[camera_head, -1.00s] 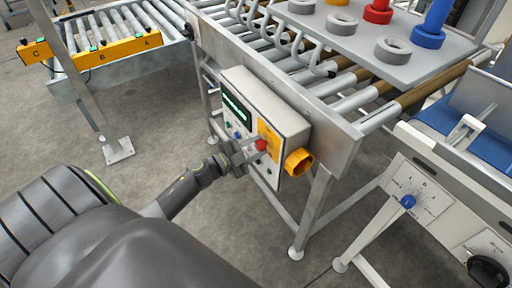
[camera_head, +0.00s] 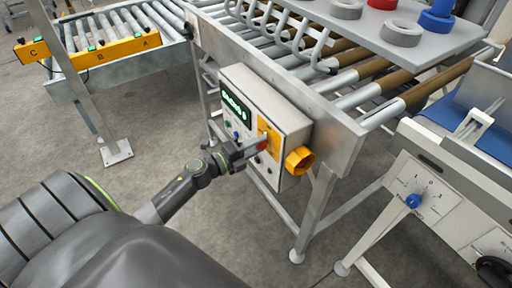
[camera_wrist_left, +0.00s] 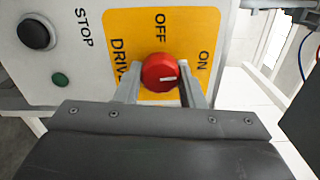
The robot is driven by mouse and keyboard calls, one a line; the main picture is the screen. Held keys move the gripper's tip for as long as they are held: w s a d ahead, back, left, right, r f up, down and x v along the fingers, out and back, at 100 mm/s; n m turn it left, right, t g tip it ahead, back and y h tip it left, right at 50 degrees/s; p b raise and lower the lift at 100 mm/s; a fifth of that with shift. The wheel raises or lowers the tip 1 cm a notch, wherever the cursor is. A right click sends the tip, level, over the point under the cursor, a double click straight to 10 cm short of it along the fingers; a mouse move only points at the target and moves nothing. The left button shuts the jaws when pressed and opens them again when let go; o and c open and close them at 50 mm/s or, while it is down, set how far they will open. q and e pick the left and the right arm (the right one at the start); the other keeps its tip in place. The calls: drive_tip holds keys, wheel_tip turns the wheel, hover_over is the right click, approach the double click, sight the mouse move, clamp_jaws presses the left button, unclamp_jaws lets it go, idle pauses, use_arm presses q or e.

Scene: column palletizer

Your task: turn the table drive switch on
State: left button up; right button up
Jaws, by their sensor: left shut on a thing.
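The table drive switch is a round red knob (camera_wrist_left: 161,73) on a yellow plate (camera_wrist_left: 125,22) lettered OFF, ON and DRIVE. A short white mark on the knob lies towards the right side of the wrist view, the side of the ON lettering. The switch also shows small in the head view (camera_head: 263,146), on the front of a grey control box (camera_head: 282,110). My left gripper (camera_wrist_left: 160,92) has one finger on each side of the knob and is shut on it. The gripper hides the lower part of the plate. My right gripper is not in view.
A black knob (camera_wrist_left: 36,34) beside STOP lettering and a green button (camera_wrist_left: 60,79) are on the same panel. A yellow-orange part (camera_head: 299,160) sticks out from the box's right side. A roller table (camera_head: 345,105) stands behind; a panel with a blue knob (camera_head: 413,201) is at right.

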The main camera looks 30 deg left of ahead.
use_arm(q)
drive_tip(key=shift+f+m, duration=0.1)
drive_tip(key=shift+m, duration=0.5)
drive_tip(key=o, duration=1)
